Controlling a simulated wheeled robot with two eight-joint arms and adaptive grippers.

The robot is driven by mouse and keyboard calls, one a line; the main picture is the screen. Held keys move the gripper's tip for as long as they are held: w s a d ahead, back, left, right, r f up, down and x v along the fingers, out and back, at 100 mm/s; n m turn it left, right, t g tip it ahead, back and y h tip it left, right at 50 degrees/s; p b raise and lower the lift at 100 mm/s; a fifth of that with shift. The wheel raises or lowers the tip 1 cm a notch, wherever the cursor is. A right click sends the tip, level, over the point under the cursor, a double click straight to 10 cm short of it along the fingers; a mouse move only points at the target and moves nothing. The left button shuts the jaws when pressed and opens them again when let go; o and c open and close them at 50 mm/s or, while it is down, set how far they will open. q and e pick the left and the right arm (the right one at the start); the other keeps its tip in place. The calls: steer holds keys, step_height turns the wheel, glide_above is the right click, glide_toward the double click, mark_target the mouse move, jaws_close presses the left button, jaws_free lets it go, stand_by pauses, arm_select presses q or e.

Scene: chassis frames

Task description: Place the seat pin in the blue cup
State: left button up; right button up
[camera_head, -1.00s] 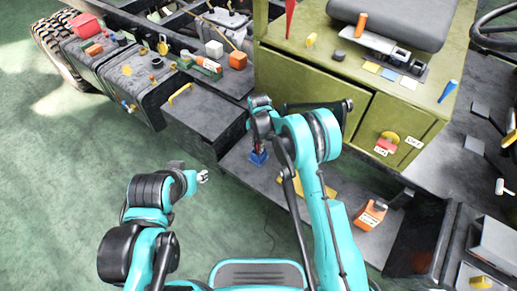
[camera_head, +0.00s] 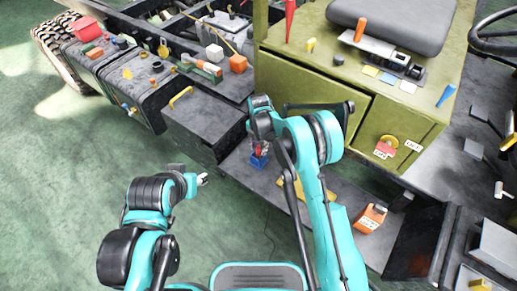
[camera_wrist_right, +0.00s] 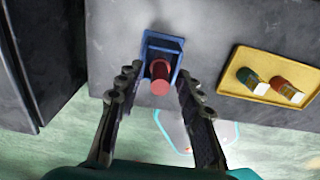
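The blue cup (camera_wrist_right: 175,47) is a small square holder on the grey step, and it shows in the head view (camera_head: 259,162) just below my right gripper. A red cylinder (camera_wrist_right: 160,78), which looks like the seat pin, sticks up from the cup toward the wrist camera. It also shows as a small red patch in the head view. My right gripper (camera_wrist_right: 157,108) is open, with its dark fingers apart on either side of the red cylinder and no contact visible. How deep the cylinder sits is hidden. My left gripper (camera_head: 200,181) hangs over the green floor at lower left; its fingers are too small to read.
A yellow tray (camera_wrist_right: 232,80) with green and red pieces lies right of the cup, partly behind my right arm in the head view. An orange box (camera_head: 371,217) stands farther right on the step. A dark box (camera_head: 205,122) rises to the left. The left floor is clear.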

step_height(320, 180, up, 9)
steer(key=p, duration=0.3)
steer(key=s+d+r+m+t, duration=0.1)
steer(key=s+d+r+m, duration=0.35)
steer(key=r, duration=0.25)
steer(key=s+d+r+m+t, duration=0.1)
steer(key=s+d+r+m, duration=0.2)
steer(key=r+m, duration=0.25)
steer(key=s+d+r+m+t, duration=0.1)
steer(key=s+d+r+m, duration=0.25)
steer(key=r, duration=0.35)
steer(key=s+d+m+t, duration=0.2)
steer(key=s+d+m, duration=0.1)
steer(key=s+m, duration=0.4)
steer(key=s+d+m+t, duration=0.2)
steer(key=s+d+m, duration=0.1)
steer(key=s+m, duration=0.5)
steer(key=shift+s+d+r, duration=0.25)
steer(key=shift+s+d, duration=0.15)
steer(key=shift+s, duration=0.8)
